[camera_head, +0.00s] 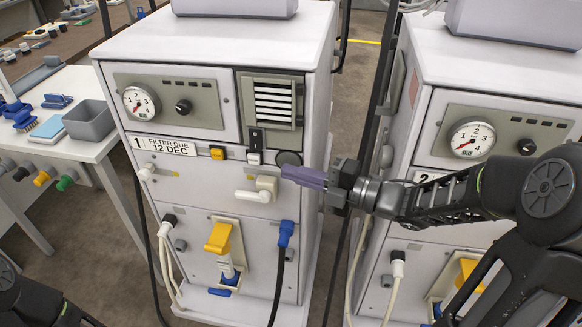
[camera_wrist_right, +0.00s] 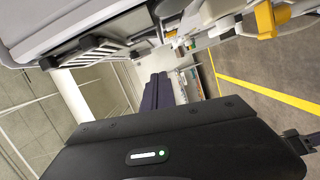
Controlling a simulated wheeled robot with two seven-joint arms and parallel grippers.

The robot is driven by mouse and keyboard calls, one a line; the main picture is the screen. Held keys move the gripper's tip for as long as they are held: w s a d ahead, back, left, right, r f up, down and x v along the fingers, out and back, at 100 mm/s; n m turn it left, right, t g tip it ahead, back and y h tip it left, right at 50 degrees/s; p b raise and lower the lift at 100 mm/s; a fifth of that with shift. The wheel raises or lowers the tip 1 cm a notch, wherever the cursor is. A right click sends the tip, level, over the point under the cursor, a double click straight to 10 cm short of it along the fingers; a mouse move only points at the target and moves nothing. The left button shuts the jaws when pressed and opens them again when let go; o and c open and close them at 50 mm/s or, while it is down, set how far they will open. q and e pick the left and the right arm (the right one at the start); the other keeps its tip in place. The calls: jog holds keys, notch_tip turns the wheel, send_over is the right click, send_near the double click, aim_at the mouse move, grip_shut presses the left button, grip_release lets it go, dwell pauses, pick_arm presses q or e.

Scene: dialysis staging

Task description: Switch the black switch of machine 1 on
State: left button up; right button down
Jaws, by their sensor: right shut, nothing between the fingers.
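Machine 1 (camera_head: 205,95) is the white cabinet in the middle of the head view, with a "1" label and "FILTER DUE 12 DEC". Its black switch (camera_head: 255,137) sits on a small plate right of that label, above a white block and below the vent. My right gripper (camera_head: 283,172) is shut and empty, its purple fingers in front of machine 1's right side, lower and right of the switch. In the right wrist view the shut purple fingers (camera_wrist_right: 157,92) point away from the camera. My left arm shows only as a dark part at the lower left; its gripper is out of view.
Machine 2 (camera_head: 455,85) stands to the right, with a narrow gap between the cabinets. Near my right fingers are a white lever (camera_head: 255,195), a round dark knob (camera_head: 288,158) and an orange button (camera_head: 217,153). A side table (camera_head: 85,150) with a grey bin (camera_head: 90,120) stands left.

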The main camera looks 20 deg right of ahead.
aim_at(256, 140)
jog(key=w+a+p, duration=0.1)
jog(key=w, duration=0.2)
jog(key=w+a, duration=0.1)
jog(key=w, duration=0.2)
jog(key=w+a+p, duration=0.1)
jog(key=w, duration=0.2)
jog(key=shift+w+a+f+p, duration=0.2)
jog(key=shift+a+f+p, duration=0.15)
jog(key=shift+f, duration=0.05)
jog(key=shift+f+b, duration=0.2)
jog(key=shift+b, duration=0.2)
jog(key=b, duration=0.2)
jog(key=shift+w+d+f+n+b, duration=0.15)
jog(key=shift+w+f+n+b, duration=0.1)
jog(key=shift+f+n+b, duration=0.15)
jog(key=shift+r+p, duration=0.5)
jog(key=shift+p, duration=0.05)
jog(key=shift+f, duration=0.1)
